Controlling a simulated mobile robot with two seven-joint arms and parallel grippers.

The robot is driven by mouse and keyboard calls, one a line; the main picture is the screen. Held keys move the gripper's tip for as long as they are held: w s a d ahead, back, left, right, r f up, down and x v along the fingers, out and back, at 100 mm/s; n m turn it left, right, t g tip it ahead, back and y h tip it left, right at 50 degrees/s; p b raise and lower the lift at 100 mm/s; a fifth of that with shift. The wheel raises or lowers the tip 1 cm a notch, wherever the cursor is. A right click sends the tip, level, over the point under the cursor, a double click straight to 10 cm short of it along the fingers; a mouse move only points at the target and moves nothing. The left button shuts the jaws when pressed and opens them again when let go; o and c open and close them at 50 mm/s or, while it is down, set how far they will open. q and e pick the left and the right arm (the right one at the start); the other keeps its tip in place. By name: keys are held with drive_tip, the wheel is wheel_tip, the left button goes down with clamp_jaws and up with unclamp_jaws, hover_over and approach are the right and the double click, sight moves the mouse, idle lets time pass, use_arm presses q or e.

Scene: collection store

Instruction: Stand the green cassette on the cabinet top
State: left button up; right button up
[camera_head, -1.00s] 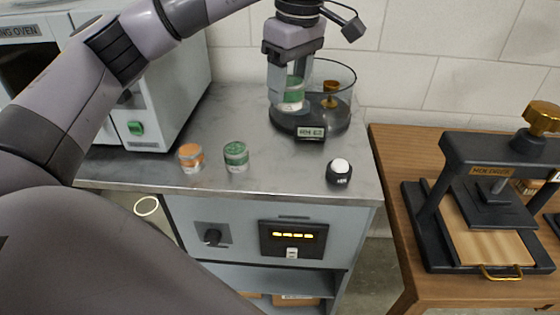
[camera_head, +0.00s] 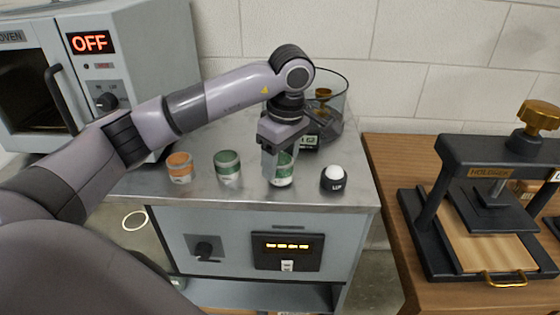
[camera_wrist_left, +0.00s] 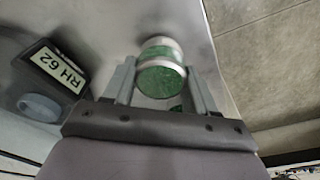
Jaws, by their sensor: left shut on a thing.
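The green cassette (camera_head: 282,172) is a small round jar-like piece with a green band and pale ends. My left gripper (camera_head: 278,165) points down and is shut on it, at or just above the cabinet top (camera_head: 205,192); I cannot tell whether they touch. The cassette looks upright. In the left wrist view the green cassette (camera_wrist_left: 161,70) sits between the two fingers (camera_wrist_left: 160,88). A second green cassette (camera_head: 228,167) and an orange one (camera_head: 180,167) stand to the left on the top. My right gripper is not in view.
A round glass chamber (camera_head: 335,95) with a dark base and a brass piece inside stands behind my gripper. A small black item with a white dome (camera_head: 334,179) is close on the right. An oven (camera_head: 95,70) stands left. A wooden table with a press (camera_head: 480,205) is at right.

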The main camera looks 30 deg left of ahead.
use_arm(q)
drive_tip(key=shift+f, duration=0.25)
drive_tip(key=shift+f, duration=0.1)
drive_tip(key=o, duration=1.1)
drive_tip(key=shift+c, duration=0.2)
